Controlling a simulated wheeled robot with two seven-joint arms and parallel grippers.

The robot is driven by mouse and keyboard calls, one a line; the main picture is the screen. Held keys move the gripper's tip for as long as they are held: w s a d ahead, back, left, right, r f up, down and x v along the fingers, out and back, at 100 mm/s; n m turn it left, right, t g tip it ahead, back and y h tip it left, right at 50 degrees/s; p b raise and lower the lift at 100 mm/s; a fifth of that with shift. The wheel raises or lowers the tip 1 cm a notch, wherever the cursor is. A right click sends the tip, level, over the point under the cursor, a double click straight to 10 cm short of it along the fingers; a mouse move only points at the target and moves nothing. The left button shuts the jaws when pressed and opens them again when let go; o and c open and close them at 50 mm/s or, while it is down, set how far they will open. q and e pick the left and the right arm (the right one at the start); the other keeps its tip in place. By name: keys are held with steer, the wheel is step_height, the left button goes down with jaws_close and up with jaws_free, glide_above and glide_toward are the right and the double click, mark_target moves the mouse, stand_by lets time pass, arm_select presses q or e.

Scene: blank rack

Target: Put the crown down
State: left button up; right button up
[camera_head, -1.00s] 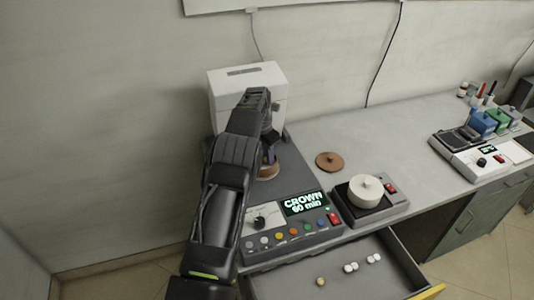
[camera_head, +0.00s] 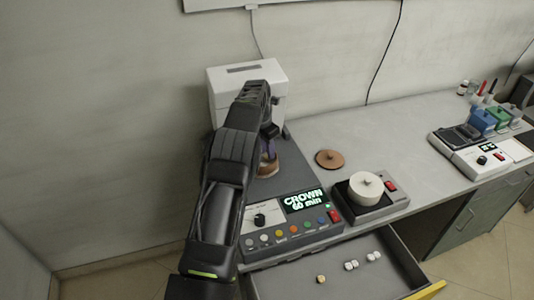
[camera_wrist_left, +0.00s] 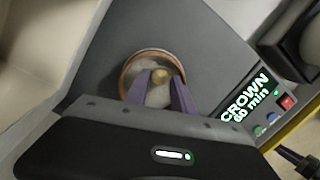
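A small gold crown (camera_wrist_left: 160,74) shows in the left wrist view between the purple fingertips of my left gripper (camera_wrist_left: 161,77), which looks shut on it. Below and around it is a round dish (camera_wrist_left: 126,70) with a brown rim and pale contents. I cannot tell whether the crown touches the contents. In the head view the dish (camera_head: 267,170) stands on the dark top of the furnace unit (camera_head: 290,172), with my left gripper (camera_head: 268,150) over it. The crown is hidden there. The unit's display (camera_head: 304,200) reads "CROWN 60 min". My right gripper is not in view.
A brown lid (camera_head: 329,159) lies on the bench. Right of the unit stands a device with a white round pot (camera_head: 366,187). An open drawer (camera_head: 285,284) in front holds several small white pieces and a yellowish one (camera_head: 321,279). A white box (camera_head: 260,85) stands behind.

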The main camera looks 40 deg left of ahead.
arm_select(q)
step_height(320, 180, up, 10)
steer(key=s+b, duration=0.1)
steer(key=shift+s+a+r, duration=0.15)
steer(key=shift+s+r, duration=0.1)
steer(key=shift+s, duration=0.05)
